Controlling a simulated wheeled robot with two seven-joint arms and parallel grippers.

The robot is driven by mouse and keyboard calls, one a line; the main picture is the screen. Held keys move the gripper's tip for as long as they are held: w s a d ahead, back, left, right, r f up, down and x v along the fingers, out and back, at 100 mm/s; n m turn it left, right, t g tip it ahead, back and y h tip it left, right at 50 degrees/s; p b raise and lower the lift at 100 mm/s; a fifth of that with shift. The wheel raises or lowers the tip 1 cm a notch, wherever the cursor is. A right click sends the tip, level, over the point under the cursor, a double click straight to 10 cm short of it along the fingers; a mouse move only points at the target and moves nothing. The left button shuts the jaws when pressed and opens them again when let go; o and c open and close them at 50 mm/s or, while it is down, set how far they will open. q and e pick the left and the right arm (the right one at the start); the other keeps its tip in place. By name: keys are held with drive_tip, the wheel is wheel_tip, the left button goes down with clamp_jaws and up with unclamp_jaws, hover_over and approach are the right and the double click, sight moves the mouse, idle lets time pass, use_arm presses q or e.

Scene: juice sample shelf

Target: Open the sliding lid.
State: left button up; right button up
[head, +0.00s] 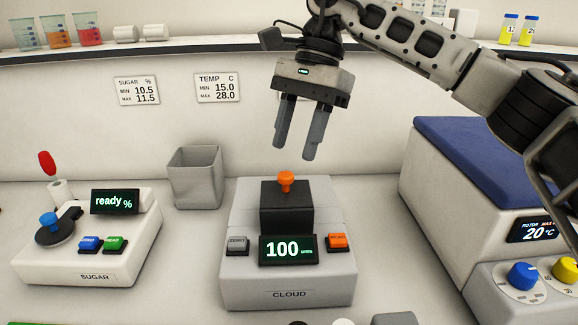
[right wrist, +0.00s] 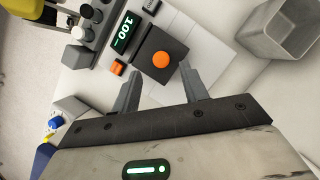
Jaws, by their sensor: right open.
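The grey CLOUD device (head: 288,294) stands in the middle of the bench. A dark block-like lid (head: 286,210) with an orange knob (head: 286,180) on top sits on it, behind a display reading 100. No opening shows beside the lid. My right gripper (head: 294,150) is open and empty, fingers pointing down, just above and slightly behind the knob. In the right wrist view the orange knob (right wrist: 160,60) lies between the fingertips (right wrist: 160,72), apart from both fingers. My left gripper is not in view.
A grey open bin (head: 196,178) stands behind and left of the device. The white SUGAR device (head: 95,264) is at the left. A white unit with a blue top (head: 490,148) and coloured knobs is at the right. A shelf with beakers and vials runs above.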

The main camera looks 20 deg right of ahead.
sight(286, 174)
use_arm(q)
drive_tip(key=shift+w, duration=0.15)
use_arm(e)
drive_tip(key=shift+x, duration=2.25)
drive_tip(key=shift+c, duration=0.3)
